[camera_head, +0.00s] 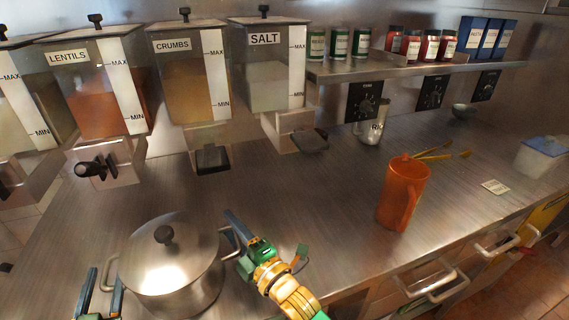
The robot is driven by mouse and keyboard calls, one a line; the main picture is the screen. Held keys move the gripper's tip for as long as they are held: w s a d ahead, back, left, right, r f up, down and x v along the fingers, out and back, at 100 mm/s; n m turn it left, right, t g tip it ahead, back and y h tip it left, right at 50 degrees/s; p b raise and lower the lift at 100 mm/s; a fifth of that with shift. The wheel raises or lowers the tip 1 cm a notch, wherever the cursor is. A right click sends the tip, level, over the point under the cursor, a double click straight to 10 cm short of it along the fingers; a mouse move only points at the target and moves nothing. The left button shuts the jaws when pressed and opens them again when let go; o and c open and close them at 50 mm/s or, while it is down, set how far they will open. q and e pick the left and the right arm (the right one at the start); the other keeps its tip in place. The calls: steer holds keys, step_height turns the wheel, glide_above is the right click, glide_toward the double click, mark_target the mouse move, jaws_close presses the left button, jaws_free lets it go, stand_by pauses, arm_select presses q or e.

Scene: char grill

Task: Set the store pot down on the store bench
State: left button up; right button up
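The store pot (165,268), a steel pot with a lid and dark knob, stands upright at the lower left over the store bench (310,205). Its base is low in the picture, and I cannot clearly see whether it touches the bench. My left gripper (102,283) is at the pot's left handle, its two fingers apart on either side of it. My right gripper (234,238) is at the right handle, its fingers also spread apart around the handle. Most of the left gripper is cut off by the bottom edge.
Dispensers of lentils (90,85), crumbs (185,75) and salt (270,70) stand behind the pot. An orange jug (403,195) is to the right, with a steel shaker (372,133) behind it. The bench between pot and jug is clear except for my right arm.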

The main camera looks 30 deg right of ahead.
arm_select(q)
steer(key=shift+s+a+f, duration=0.1)
steer(key=shift+s, duration=0.1)
arm_select(e)
steer(key=shift+w+f, duration=0.1)
steer(key=shift+w, duration=0.15)
arm_select(q)
steer(key=s, duration=0.3)
steer(key=s+a, duration=0.1)
steer(key=s, duration=0.3)
steer(key=shift+s+a, duration=0.2)
steer(key=shift+s, duration=0.1)
arm_select(e)
steer(key=v, duration=1.1)
steer(key=shift+s, duration=0.5)
